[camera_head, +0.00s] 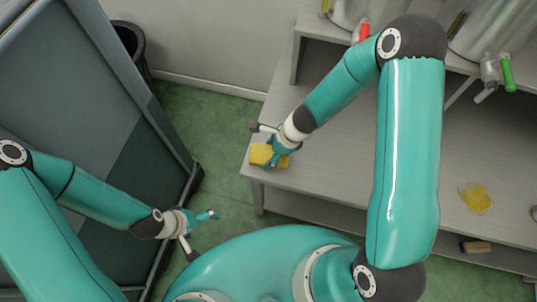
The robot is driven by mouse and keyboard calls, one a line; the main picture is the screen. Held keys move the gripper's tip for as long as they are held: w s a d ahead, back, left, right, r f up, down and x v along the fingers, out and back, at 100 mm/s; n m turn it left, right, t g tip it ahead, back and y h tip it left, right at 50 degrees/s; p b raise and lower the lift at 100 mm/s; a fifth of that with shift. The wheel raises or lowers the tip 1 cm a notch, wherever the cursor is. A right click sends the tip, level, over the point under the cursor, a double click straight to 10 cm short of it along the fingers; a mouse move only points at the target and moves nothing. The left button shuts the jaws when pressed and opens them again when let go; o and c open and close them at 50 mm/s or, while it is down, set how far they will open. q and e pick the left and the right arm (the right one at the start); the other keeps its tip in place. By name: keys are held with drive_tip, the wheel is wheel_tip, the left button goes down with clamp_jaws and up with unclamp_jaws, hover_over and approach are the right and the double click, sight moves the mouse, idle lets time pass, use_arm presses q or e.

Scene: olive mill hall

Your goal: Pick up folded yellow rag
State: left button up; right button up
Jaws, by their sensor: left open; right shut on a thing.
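The folded yellow rag (259,154) is at the left front corner of the grey bench. My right gripper (273,156) reaches down over it from the upper right and is shut on it, covering its right part. I cannot tell whether the rag touches the bench top or is just above it. My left gripper (203,232) is open and empty, over the green floor to the left of the bench.
Metal vessels with a red tap (364,32) and a green tap (508,75) stand on the shelf behind. A dark bin (131,42) and grey panels (85,110) stand left.

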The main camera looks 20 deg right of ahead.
sight(271, 154)
drive_tip(key=shift+r, duration=0.1)
wheel_tip(271, 154, up, 18)
drive_tip(key=p, duration=1.7)
